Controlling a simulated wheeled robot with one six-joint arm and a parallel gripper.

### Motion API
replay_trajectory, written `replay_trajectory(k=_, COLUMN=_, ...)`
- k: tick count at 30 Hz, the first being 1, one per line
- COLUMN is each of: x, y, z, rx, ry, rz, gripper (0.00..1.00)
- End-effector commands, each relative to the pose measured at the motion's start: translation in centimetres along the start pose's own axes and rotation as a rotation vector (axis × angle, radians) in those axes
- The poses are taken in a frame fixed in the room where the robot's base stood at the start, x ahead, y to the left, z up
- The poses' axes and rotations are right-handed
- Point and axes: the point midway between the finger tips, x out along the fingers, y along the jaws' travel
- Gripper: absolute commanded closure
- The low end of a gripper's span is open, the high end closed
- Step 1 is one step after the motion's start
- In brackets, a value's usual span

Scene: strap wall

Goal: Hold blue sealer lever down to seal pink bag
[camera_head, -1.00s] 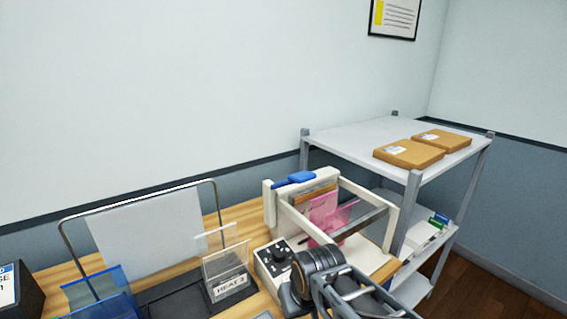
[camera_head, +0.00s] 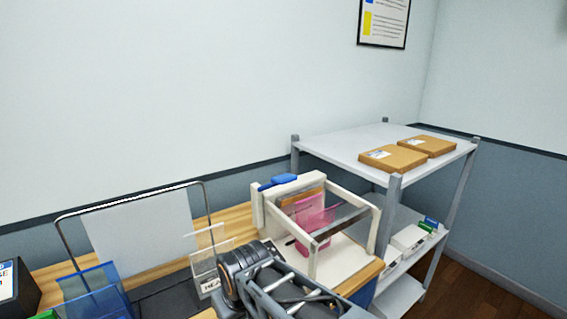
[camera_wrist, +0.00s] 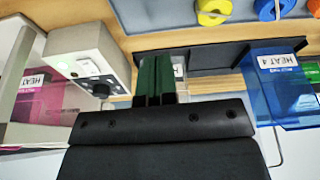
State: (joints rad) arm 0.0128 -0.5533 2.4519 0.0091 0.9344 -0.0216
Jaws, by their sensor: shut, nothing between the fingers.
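The sealer is a white frame (camera_head: 373,222) on the wooden bench in the head view. Its blue lever (camera_head: 284,181) sits at the upper left of the frame and looks raised. The pink bag (camera_head: 312,216) stands inside the frame. In the wrist view, the pink bag (camera_wrist: 52,108) shows at the left, beside the sealer's control box (camera_wrist: 95,50) with a dial and a green light. My gripper (camera_wrist: 158,60) is shut and empty, just right of the control box in that view. The lever is not visible there. In the head view my arm hides the control box.
A label holder (camera_head: 208,265) and a blue bin (camera_head: 98,295) stand left of the sealer. The wrist view shows a blue bin marked HEAT 4 (camera_wrist: 283,90) and colored rolls (camera_wrist: 213,8). A metal shelf (camera_head: 345,140) with boxes (camera_head: 393,158) stands at the right.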

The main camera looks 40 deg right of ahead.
Motion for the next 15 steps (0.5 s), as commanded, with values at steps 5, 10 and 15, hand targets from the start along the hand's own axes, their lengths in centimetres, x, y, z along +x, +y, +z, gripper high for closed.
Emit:
replay_trajectory(k=5, x=-7.4, y=3.0, z=-6.8, rx=0.027, ry=-0.021, rz=0.017, gripper=1.0)
replay_trajectory(k=10, x=-16.0, y=8.1, z=-13.8, rx=0.05, ry=-0.06, rz=0.026, gripper=1.0)
replay_trajectory(k=15, x=-23.3, y=13.5, z=-18.4, rx=0.061, ry=-0.091, rz=0.026, gripper=1.0)
